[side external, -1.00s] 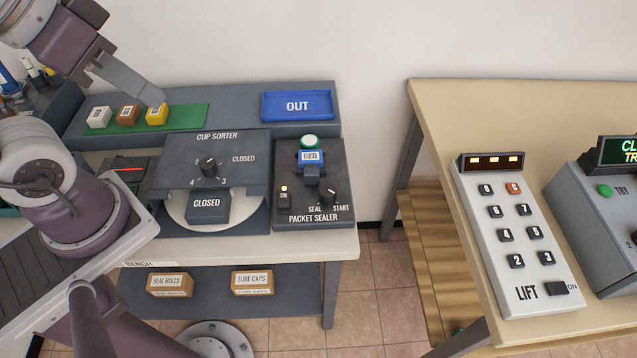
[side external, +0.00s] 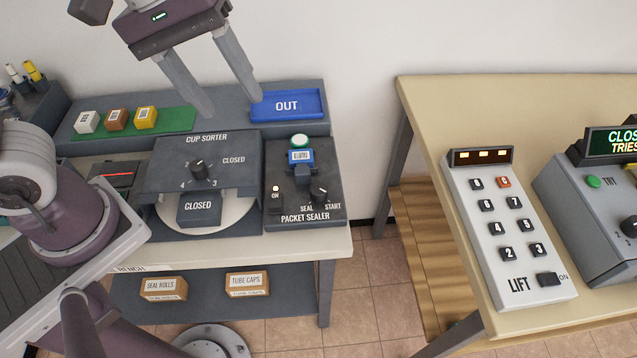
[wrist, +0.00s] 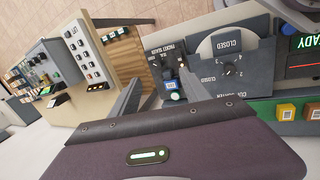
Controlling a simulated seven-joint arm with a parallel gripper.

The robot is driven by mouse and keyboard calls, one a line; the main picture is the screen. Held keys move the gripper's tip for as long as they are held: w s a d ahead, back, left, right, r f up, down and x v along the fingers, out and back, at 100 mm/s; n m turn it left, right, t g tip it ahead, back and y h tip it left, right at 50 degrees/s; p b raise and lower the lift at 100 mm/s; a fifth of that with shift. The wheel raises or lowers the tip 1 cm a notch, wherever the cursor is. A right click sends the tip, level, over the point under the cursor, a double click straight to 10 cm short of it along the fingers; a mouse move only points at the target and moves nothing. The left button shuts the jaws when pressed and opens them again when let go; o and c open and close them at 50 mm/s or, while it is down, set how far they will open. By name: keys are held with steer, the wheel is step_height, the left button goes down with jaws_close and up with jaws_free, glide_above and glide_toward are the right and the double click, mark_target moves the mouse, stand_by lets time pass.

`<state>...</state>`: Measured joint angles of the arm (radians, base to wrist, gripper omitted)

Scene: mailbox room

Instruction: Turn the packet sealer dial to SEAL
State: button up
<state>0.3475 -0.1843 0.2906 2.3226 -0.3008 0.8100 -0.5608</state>
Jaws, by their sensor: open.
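The packet sealer (side external: 285,212) is a dark box at the right end of the bench; it also shows between my fingers in the wrist view (wrist: 163,62). Its small black dial (side external: 319,193) sits at the front right, above the labels SEAL and START. I cannot tell exactly which way its pointer faces. Behind the dial are a blue labelled packet (side external: 300,156) and a pale green button (side external: 299,140). My gripper (side external: 231,108) is open and empty, raised above the back of the bench, up and left of the sealer and apart from the dial.
The cup sorter (side external: 165,150), with its own dial (side external: 198,168), stands directly left of the sealer. A blue OUT tray (side external: 315,104) lies behind. White, brown and yellow blocks sit on a green strip (side external: 178,122). A lift keypad (side external: 530,275) stands on the separate right table.

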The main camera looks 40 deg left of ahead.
steer(key=w+d+f+n+g, duration=0.1)
steer(key=w+d+f+n, duration=0.2)
steer(key=w+f+n, duration=0.15)
steer(key=n+g+y, duration=0.1)
steer(key=n+y, duration=0.2)
steer(key=n, duration=0.5)
glide_above(318, 188)
step_height(318, 188, down, 15)
steer(key=shift+d+r, duration=0.1)
steer(key=shift+r, duration=0.1)
step_height(318, 188, down, 7)
steer(key=shift+r, duration=0.15)
jaws_close()
